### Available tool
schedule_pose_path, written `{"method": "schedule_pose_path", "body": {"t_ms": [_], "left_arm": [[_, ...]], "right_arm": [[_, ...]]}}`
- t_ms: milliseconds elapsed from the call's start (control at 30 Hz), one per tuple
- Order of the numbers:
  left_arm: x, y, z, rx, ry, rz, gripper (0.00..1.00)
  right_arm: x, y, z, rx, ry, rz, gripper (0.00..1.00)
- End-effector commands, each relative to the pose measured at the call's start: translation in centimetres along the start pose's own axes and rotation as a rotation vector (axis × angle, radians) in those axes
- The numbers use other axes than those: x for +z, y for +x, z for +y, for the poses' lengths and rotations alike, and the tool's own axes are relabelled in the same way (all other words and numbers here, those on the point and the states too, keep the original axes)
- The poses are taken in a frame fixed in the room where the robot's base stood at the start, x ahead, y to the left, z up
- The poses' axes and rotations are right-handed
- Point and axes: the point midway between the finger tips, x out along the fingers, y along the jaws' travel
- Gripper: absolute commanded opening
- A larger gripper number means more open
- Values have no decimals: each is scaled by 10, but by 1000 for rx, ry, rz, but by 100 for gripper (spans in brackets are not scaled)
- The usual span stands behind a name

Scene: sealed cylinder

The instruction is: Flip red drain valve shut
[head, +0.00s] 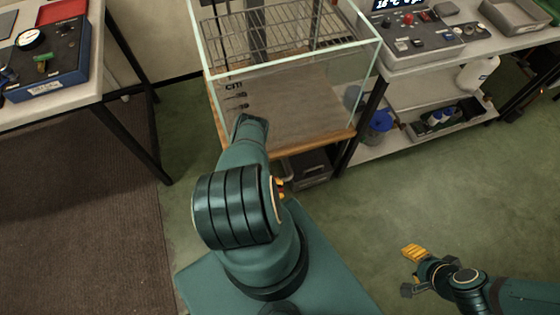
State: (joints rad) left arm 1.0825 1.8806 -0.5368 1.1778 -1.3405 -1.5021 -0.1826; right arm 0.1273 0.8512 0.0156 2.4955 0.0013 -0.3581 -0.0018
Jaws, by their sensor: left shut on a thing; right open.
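My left arm stands in the middle and hides most of my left gripper (280,187); only small orange parts show beside the arm, below the front of the glass tank (300,100). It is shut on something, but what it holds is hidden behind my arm. I cannot make out the red drain valve. The tank stands on a wooden-edged stand with a wire rack at its back. My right gripper (411,271), with orange finger pads, is open and empty above the green floor at the lower right, apart from the tank.
A table (75,103) at left holds a blue gauge box (47,62) with a green handle. A bench at right carries a grey control panel (425,42) with a red knob and a tray (515,14). Its lower shelf holds a blue container (379,122).

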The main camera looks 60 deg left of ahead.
Motion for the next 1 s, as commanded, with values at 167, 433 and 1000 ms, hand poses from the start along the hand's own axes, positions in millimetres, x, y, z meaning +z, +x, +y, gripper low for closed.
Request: {"method": "schedule_pose_path", "body": {"t_ms": [167,433,1000], "left_arm": [[2,1,4,7,-6,-3,0],[1,0,3,4,-4,-2,58],[0,-12,0,0,-1,-2,58]], "right_arm": [[0,0,0,0,0,0,47],[0,0,0,0,0,0,47],[0,0,0,0,0,0,47]]}}
